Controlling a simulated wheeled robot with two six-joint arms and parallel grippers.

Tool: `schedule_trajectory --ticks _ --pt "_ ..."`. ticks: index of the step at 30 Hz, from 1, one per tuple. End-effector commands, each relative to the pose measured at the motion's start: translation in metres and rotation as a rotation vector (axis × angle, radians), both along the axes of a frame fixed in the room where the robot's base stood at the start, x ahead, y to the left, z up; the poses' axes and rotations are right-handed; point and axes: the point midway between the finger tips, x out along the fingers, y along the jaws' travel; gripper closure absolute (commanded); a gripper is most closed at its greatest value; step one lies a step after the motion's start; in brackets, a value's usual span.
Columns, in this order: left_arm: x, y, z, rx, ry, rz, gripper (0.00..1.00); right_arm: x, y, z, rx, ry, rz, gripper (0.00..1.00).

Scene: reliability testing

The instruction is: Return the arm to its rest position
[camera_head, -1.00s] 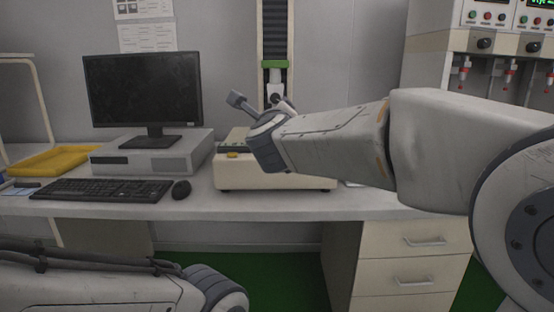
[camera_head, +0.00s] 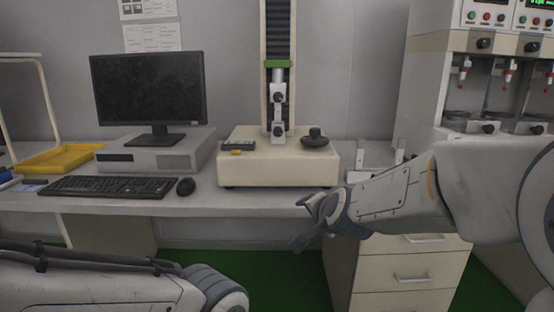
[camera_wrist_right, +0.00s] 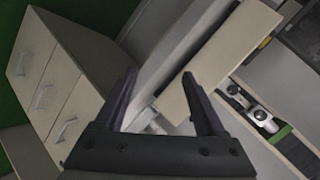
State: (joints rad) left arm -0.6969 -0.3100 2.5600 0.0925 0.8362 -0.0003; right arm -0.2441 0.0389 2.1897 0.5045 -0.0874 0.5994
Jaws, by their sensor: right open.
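My right arm (camera_head: 400,200) comes in from the right in the head view and reaches to the front edge of the desk. My right gripper (camera_head: 300,222) is at its end, over the desk's front edge and in front of the beige testing machine (camera_head: 275,170). In the right wrist view the two dark fingers of this gripper (camera_wrist_right: 165,95) stand apart with nothing between them. My left arm (camera_head: 110,285) lies across the lower left of the head view. The jaws of the left gripper are not in view.
The desk (camera_head: 250,203) holds a monitor (camera_head: 150,90), a keyboard (camera_head: 108,187), a mouse (camera_head: 186,187) and a yellow tray (camera_head: 60,160). A drawer cabinet (camera_head: 405,280) stands under the desk at the right. A tall unit with knobs (camera_head: 500,45) stands at the back right.

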Motion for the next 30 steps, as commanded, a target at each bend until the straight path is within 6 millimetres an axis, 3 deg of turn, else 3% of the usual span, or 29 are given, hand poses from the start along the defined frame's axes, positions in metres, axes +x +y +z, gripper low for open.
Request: schedule_trajectory --ticks 1,3,6,12,22,30 --pt "0.0 0.0 0.0 0.0 0.0 0.0 0.5 -0.019 -0.016 -0.029 -0.11 0.077 0.064 0.28" --pt "0.0 0.0 0.0 0.0 0.0 0.0 0.5 -0.045 -0.033 -0.061 -0.239 0.17 0.161 0.28" --pt "0.0 0.0 0.0 0.0 0.0 0.0 0.5 -0.077 -0.05 -0.092 -0.367 0.271 0.282 0.28" --pt "0.0 0.0 0.0 0.0 0.0 0.0 0.5 -0.129 -0.078 -0.132 -0.533 0.425 0.47 0.28" --pt "0.0 0.0 0.0 0.0 0.0 0.0 0.5 -0.203 -0.112 -0.169 -0.685 0.621 0.726 0.28" --pt "0.0 0.0 0.0 0.0 0.0 0.0 0.5 -0.223 -0.061 -0.152 -0.718 0.594 0.896 0.28"
